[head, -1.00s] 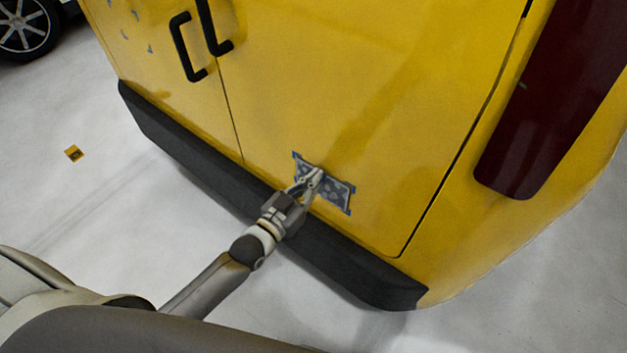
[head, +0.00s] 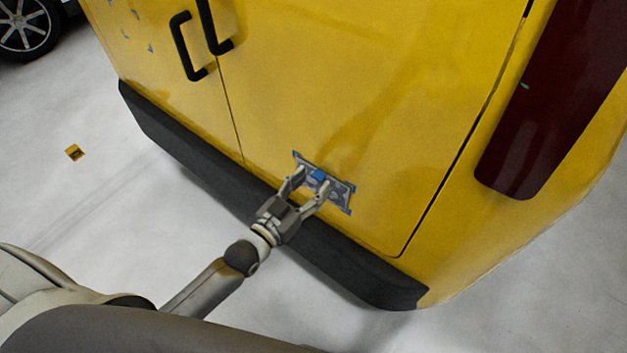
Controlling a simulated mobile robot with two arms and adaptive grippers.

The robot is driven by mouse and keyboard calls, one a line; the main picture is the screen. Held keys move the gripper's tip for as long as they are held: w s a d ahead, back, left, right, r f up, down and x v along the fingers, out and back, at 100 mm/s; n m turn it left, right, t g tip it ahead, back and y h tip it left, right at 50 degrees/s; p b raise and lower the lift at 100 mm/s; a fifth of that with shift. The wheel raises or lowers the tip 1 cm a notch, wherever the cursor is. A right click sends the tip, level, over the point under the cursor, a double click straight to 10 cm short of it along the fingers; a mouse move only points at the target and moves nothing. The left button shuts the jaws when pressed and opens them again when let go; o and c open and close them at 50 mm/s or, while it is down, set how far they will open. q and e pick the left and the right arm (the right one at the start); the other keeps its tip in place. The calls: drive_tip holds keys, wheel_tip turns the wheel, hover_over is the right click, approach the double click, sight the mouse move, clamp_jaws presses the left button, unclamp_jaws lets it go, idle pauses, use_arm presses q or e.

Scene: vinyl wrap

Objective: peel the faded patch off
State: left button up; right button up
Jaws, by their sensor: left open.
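The faded patch (head: 338,190) is a grey-blue rectangle with pale blotches, low on the yellow van's rear door (head: 330,110). Blue bits show at its corners and a brighter blue piece shows at its middle. My left gripper (head: 311,191) is open, with its two fingers spread at the patch's lower edge. The blue piece lies between and just beyond the fingertips. I cannot tell whether the fingers touch the patch. My right gripper is not in view.
A black bumper (head: 190,140) runs below the door, under my left wrist. Black handles (head: 187,48) stick out at upper left. A dark red tail light (head: 545,110) is at right. A small yellow piece (head: 74,152) lies on the pale floor at left.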

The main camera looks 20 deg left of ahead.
use_arm(q)
drive_tip(key=v, duration=0.9)
drive_tip(key=s+a+f+g+y, duration=0.1)
drive_tip(key=s+a+f+g, duration=0.15)
drive_tip(key=f, duration=0.65)
drive_tip(key=s+a+f+n+g+y, duration=0.1)
drive_tip(key=s+f+g+y, duration=0.15)
drive_tip(key=f, duration=0.75)
drive_tip(key=s+a+f+g+y, duration=0.1)
drive_tip(key=s+a+f+g, duration=0.15)
drive_tip(key=f, duration=0.65)
drive_tip(key=s+f+g, duration=0.4)
drive_tip(key=s+f, duration=0.4)
drive_tip(key=s, duration=0.4)
drive_tip(key=s+f+g+y, duration=0.1)
drive_tip(key=s+f+g, duration=0.3)
drive_tip(key=s+f, duration=0.5)
drive_tip(key=s+d+p, duration=0.1)
drive_tip(key=s, duration=0.3)
drive_tip(key=shift+s, duration=0.35)
drive_tip(key=shift+g, duration=0.25)
